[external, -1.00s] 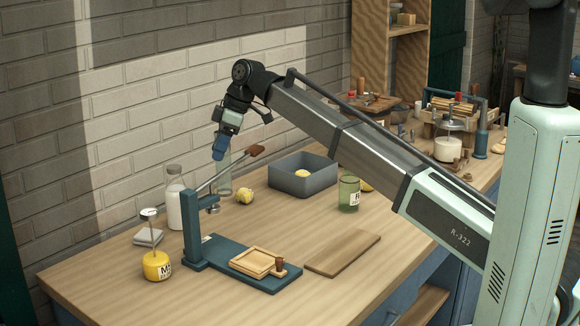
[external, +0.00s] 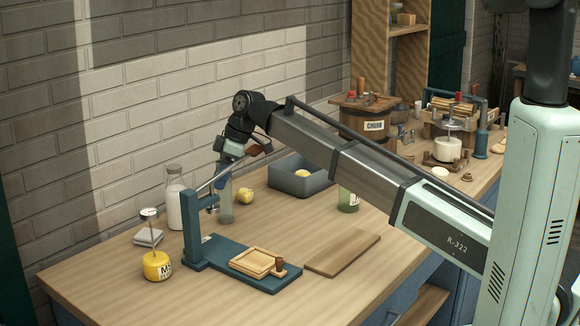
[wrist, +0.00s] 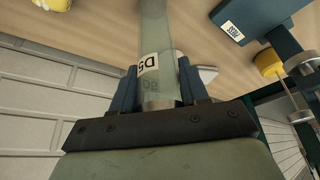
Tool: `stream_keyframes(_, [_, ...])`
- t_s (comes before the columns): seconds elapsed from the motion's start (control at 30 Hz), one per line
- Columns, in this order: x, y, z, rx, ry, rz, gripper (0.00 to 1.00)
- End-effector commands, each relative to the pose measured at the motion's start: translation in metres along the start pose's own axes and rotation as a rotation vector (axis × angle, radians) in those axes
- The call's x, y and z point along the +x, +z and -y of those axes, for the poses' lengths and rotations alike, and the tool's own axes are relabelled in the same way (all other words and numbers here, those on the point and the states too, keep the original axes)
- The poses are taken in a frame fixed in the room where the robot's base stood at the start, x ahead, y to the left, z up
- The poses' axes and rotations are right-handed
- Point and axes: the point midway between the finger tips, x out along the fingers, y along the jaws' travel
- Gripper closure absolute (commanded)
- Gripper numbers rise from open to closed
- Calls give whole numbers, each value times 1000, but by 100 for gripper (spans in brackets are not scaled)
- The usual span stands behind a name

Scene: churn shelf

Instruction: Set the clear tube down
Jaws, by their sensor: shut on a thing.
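The clear tube (external: 226,207) is upright between the blue press and the yellow lump, its lower end at or just above the table; I cannot tell whether it touches. My gripper (external: 223,172) is shut on its upper part, from above. In the wrist view, the blue fingers of my gripper (wrist: 158,88) lie on either side of the tube (wrist: 155,30), which carries a white label reading "D5". The press's lever crosses in front of my gripper in the external view.
The blue press (external: 190,232) stands close left of the tube, with a milk bottle (external: 174,207) behind it. A yellow lump (external: 245,195) and grey bin (external: 318,184) are to the right. A green jar (external: 348,201) is partly behind my arm. A wooden board (external: 342,254) lies in front.

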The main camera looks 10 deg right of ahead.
Motion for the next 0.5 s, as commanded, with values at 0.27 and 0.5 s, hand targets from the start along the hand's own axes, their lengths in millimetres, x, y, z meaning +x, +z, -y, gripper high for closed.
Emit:
stream_keyframes(0.27, [2,1,0,0,0,0,39])
stream_keyframes(0.5, [2,1,0,0,0,0,30])
